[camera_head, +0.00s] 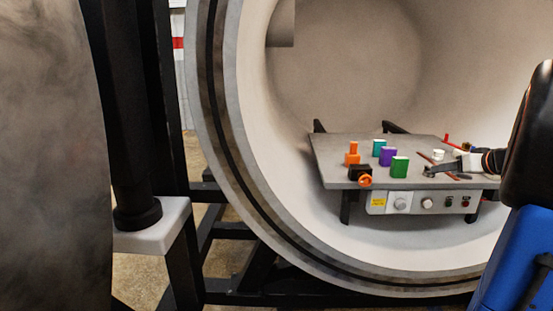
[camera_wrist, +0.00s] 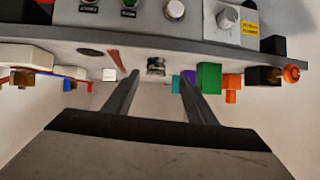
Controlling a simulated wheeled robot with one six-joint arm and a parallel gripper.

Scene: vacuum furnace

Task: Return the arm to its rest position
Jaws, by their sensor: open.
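My arm (camera_head: 530,140) comes in at the right edge of the head view.
On the table stand a green block (camera_head: 399,166), a purple block (camera_head: 388,156), a teal block (camera_head: 379,147), an orange piece (camera_head: 352,155) and a black-and-orange part (camera_head: 361,174). The chamber rim (camera_head: 225,170) curves around.

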